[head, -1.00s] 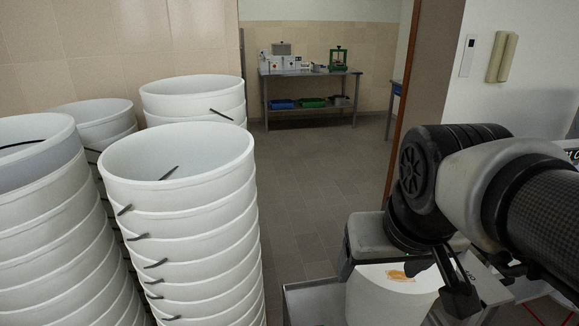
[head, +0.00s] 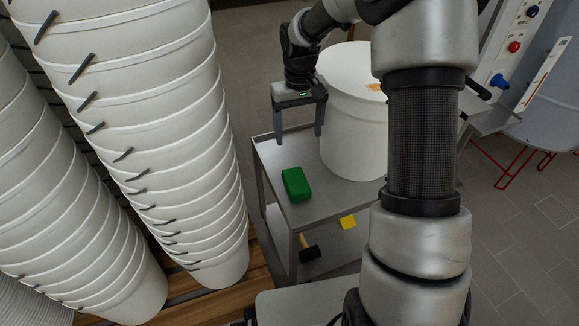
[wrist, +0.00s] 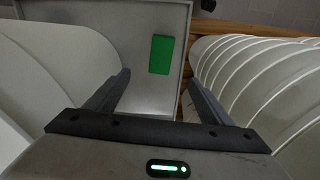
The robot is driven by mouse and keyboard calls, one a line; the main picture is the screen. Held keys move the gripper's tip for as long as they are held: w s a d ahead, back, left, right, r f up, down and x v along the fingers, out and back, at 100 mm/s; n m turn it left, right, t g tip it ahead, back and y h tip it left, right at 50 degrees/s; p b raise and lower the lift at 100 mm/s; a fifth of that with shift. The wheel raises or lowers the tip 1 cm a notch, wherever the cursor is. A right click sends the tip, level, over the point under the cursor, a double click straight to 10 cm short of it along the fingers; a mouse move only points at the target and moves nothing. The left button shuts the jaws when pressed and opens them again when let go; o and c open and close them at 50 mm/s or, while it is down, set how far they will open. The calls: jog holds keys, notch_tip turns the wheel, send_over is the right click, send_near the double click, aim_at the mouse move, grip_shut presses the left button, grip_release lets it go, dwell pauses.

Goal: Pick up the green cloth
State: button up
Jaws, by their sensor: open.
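The green cloth (head: 296,184) is a folded block lying flat on the top shelf of a grey metal cart (head: 325,203). In the wrist view the cloth (wrist: 161,54) lies beyond the fingertips, between the two finger lines and nearer the right one. My gripper (head: 299,137) is open and empty, pointing down above the cart. It is apart from the cloth, behind it in the head view. In the wrist view both fingers of my gripper (wrist: 157,78) are spread wide. Nothing hides the cloth.
A large white bucket (head: 352,130) stands on the cart, close beside my gripper's right finger. Tall stacks of white buckets (head: 190,150) stand left of the cart. The lower shelf holds a yellow item (head: 348,222) and a dark-headed tool (head: 309,253).

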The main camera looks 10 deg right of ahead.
aim_at(296, 180)
jog(key=f+b, duration=0.1)
jog(key=f, duration=0.5)
jog(key=f+b, duration=0.2)
jog(key=f, duration=0.5)
jog(key=f+b, duration=0.2)
jog(key=f, duration=0.5)
jog(key=shift+w+a, duration=0.15)
jog(key=shift+w, duration=0.25)
jog(key=shift+r, duration=0.1)
jog(key=shift+c, duration=0.4)
jog(key=c, duration=1.1)
